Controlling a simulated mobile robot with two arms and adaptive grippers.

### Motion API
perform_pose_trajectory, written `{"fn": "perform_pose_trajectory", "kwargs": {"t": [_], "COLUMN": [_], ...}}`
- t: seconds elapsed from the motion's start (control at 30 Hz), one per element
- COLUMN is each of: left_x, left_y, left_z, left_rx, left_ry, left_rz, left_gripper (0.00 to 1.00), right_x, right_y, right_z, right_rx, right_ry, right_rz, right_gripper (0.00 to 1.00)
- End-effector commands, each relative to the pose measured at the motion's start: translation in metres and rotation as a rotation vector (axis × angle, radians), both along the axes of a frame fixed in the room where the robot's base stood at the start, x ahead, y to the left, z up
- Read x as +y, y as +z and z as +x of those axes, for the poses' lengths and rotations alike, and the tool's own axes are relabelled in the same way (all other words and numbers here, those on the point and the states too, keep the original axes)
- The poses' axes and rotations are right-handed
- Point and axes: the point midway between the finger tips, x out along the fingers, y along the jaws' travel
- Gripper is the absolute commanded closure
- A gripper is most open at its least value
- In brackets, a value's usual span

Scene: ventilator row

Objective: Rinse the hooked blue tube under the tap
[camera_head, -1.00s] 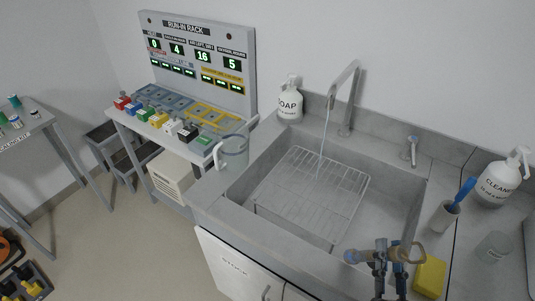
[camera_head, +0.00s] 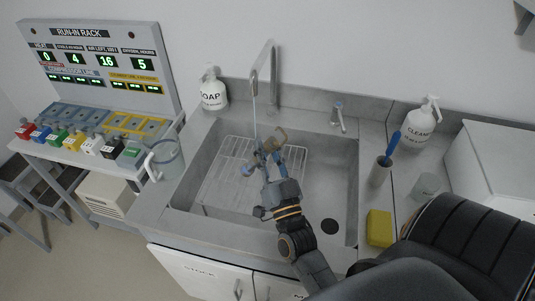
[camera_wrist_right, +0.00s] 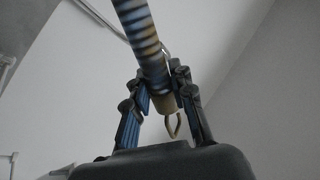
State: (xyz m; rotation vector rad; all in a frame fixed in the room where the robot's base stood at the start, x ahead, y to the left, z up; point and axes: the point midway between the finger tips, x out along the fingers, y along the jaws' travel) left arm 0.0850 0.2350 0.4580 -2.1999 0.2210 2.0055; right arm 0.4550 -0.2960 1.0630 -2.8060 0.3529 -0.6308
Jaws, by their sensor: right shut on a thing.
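My right gripper (camera_head: 278,160) is over the sink, shut on the hooked tube. The tube (camera_head: 262,158) has a tan curved part and a blue end in the head view. In the wrist view the tube (camera_wrist_right: 145,38) shows blue and tan bands, passes between the fingers (camera_wrist_right: 160,92) and ends in a tan loop. The tap (camera_head: 272,65) runs a thin water stream (camera_head: 254,108) that comes down at or close by the tube. I cannot tell whether the water touches it. My left gripper is out of view.
The sink (camera_head: 335,185) holds a wire rack (camera_head: 215,185). Soap (camera_head: 213,92) stands behind left; a cleaner bottle (camera_head: 420,125), a cup with a blue brush (camera_head: 381,172) and a yellow sponge (camera_head: 379,228) are to the right. A clear jug (camera_head: 168,160) is on the left.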

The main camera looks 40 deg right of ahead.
Motion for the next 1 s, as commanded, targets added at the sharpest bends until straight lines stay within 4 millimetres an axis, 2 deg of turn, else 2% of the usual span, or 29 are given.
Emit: {"fn": "perform_pose_trajectory", "kwargs": {"t": [0.8, 1.0], "left_x": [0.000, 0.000], "left_y": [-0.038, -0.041], "left_z": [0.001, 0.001], "left_rx": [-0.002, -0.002], "left_ry": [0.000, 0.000], "left_rz": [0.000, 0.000], "left_gripper": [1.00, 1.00], "right_x": [-0.030, -0.037], "right_y": [-0.017, -0.020], "right_z": [0.076, 0.093], "right_rx": [-0.003, -0.002], "right_ry": [0.001, 0.002], "right_rz": [-0.001, 0.000], "right_gripper": [1.00, 1.00]}}
